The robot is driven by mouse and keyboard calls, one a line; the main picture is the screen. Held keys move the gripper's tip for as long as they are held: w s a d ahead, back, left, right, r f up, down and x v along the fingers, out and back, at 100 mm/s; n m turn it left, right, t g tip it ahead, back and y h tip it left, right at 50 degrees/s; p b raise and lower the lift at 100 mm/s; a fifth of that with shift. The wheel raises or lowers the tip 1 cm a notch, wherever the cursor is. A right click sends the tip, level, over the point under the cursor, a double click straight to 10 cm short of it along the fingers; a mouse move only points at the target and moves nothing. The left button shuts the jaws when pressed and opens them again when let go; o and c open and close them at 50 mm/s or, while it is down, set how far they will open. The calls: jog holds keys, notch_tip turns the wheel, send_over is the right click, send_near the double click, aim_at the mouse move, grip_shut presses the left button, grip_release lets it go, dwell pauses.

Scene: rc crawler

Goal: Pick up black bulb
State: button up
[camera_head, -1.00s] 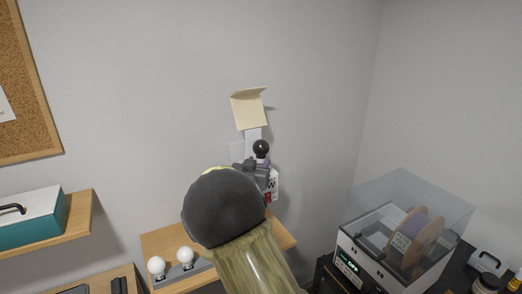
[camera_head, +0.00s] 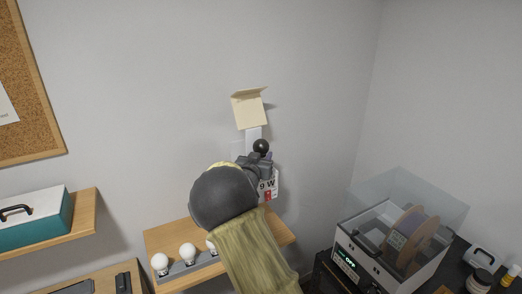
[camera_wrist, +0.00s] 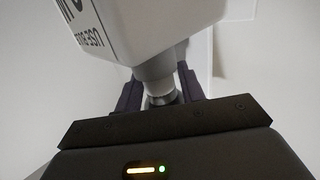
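The black bulb (camera_head: 261,146) shows in the head view as a dark ball against the wall, just above my gripper (camera_head: 260,160). My arm hides the space below it. In the wrist view my gripper's two dark fingers (camera_wrist: 162,88) stand on either side of a pale grey neck (camera_wrist: 155,66) with a darker metallic band. I cannot tell whether the fingers touch this piece, or whether it belongs to the black bulb.
White bulbs (camera_head: 187,251) stand on a wooden shelf (camera_head: 167,238). A yellow note (camera_head: 249,108) hangs above. A printer (camera_head: 385,247) is at right.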

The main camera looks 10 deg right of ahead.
jog(key=c, duration=0.7)
notch_tip(320, 180, up, 18)
jog(key=shift+p, duration=0.35)
dwell(0.5)
